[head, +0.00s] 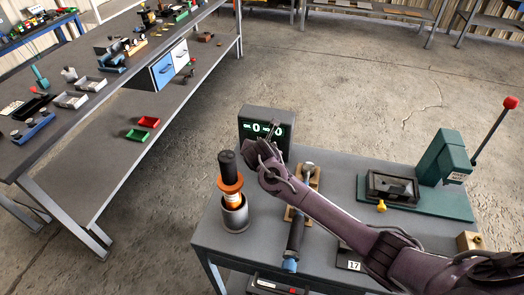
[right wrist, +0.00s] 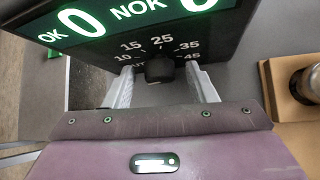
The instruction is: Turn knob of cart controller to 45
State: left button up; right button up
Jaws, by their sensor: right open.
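The cart controller (head: 251,119) is a dark box on the near cart, with a green-lit display reading 0 and 0. In the right wrist view the controller (right wrist: 225,40) shows "OK 0" and "NOK 0" above a printed dial with 10, 15, 25, 35 and 45. Its black knob (right wrist: 160,69) sits below the 25 mark; its pointer direction is not clear. My right gripper (right wrist: 163,88) is open, one pale finger on each side of the knob, with gaps visible. In the head view my right gripper (head: 271,138) is in front of the controller and hides the knob. My left gripper is not in view.
The cart (head: 335,172) also holds a grey cup (head: 235,215) with an orange and black tool, a wooden holder (head: 314,180), a blue-ended tool (head: 294,240) and a green press (head: 445,165) with a red-knobbed lever. A long workbench (head: 110,80) stands at left. Floor lies between.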

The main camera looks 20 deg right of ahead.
jog(key=c, duration=1)
jog(key=shift+o, duration=0.2)
jog(key=shift+d+r, duration=0.1)
jog(key=shift+s+y+p, duration=0.1)
jog(key=shift+y+p, duration=0.2)
jog(key=shift+p, duration=0.1)
jog(key=shift+d+m+t+y, duration=0.1)
jog(key=shift+m+t+y, duration=0.3)
jog(key=shift+t, duration=0.1)
jog(key=shift+d+f+m+t+y, duration=0.1)
jog(key=shift+f+m+t+y, duration=0.2)
jog(key=shift+m+t+y, duration=0.25)
jog(key=shift+s+m+t+y+b, duration=0.1)
jog(key=shift+m+t+y+b, duration=0.45)
jog(key=shift+t+y+b, duration=0.25)
